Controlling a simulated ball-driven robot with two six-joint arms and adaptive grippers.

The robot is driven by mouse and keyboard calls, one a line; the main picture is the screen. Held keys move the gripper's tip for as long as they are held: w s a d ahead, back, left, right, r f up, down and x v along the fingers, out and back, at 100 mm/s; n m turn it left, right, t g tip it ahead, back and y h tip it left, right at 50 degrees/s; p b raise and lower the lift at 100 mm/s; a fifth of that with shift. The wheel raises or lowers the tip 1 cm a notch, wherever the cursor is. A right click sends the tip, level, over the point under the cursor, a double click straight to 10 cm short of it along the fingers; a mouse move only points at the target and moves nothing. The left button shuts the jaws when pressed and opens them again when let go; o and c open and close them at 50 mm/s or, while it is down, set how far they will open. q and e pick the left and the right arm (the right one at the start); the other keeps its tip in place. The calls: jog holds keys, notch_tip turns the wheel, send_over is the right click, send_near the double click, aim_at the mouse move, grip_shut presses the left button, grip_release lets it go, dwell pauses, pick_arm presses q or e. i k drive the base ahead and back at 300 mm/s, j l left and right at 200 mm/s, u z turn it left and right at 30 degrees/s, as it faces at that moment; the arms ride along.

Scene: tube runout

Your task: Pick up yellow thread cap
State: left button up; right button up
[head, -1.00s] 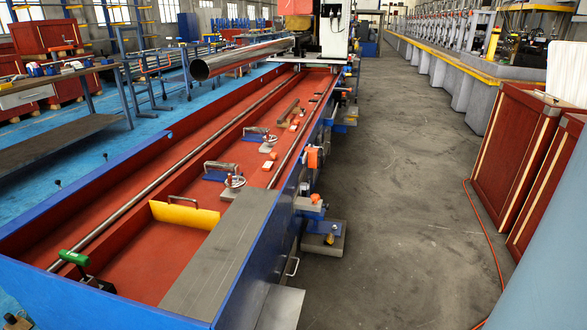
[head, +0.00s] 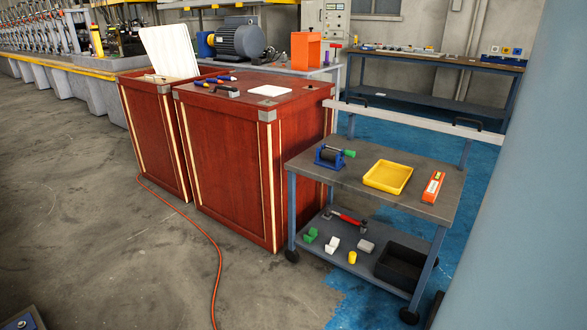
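A small yellow cylinder (head: 352,257), which looks like the yellow thread cap, stands on the lower shelf of a wheeled cart. Neither of my grippers is in view.
The cart's top (head: 348,180) holds a yellow tray (head: 388,176), a blue roller device (head: 329,157) and an orange level (head: 433,187). Red cabinets (head: 235,165) stand left of it. An orange hose (head: 218,262) crosses open grey floor (head: 110,250).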

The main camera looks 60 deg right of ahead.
aim_at(352, 255)
jog(key=z, duration=2.3)
jog(key=i+j+z, duration=0.2)
jog(key=i+j, duration=0.45)
jog(key=i, duration=0.25)
jog(key=i+j+z, duration=0.15)
jog(key=i+j, duration=0.65)
jog(key=i, duration=0.1)
